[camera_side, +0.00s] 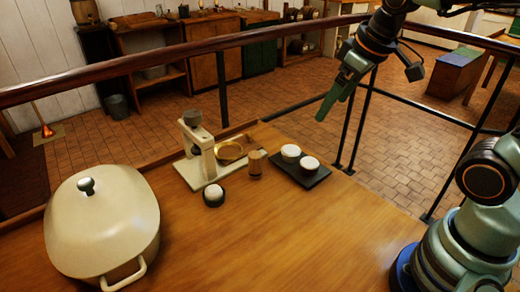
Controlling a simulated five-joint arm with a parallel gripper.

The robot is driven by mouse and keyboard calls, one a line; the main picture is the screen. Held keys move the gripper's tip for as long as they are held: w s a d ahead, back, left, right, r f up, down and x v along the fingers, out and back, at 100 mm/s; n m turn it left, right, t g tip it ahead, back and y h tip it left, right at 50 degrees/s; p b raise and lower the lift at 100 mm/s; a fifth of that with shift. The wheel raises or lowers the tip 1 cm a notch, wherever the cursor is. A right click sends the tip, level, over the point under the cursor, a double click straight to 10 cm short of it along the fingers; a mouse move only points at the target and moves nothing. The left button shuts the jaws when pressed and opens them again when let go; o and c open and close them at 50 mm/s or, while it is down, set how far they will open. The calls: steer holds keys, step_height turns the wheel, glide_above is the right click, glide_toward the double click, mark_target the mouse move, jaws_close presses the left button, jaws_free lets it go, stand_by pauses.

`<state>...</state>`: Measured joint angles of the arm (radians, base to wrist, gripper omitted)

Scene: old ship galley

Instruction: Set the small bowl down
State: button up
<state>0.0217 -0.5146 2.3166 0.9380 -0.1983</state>
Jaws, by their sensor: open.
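My gripper (367,97) is open and empty, raised above the far right part of the wooden table, clear of everything on it. A small dark bowl (213,200) with a white rounded top stands on the table in front of a cream stand (197,150). Two similar small white-topped bowls, one farther back (291,155) and one nearer (309,165), sit on a dark tray (315,180) at the right. I cannot tell which of these the task means. A shallow brass dish (230,152) sits beside the stand's upright.
A large cream lidded pot (102,225) fills the table's left side. A small wooden cylinder (255,163) stands between the stand and the tray. The table's (290,240) front middle is clear. A dark railing (190,48) runs behind the table.

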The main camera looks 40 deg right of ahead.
steer(key=shift+s+a+f+m+t, duration=0.15)
steer(key=shift+s+m, duration=0.2)
steer(key=shift+s, duration=0.2)
steer(key=shift+s+a+f+m+t, duration=0.1)
steer(key=shift+s+m+t, duration=0.15)
steer(key=shift+s, duration=0.3)
steer(key=shift+s+a+f+m+t, duration=0.1)
steer(key=shift+s+f+m, duration=0.05)
steer(key=shift+s+m, duration=0.35)
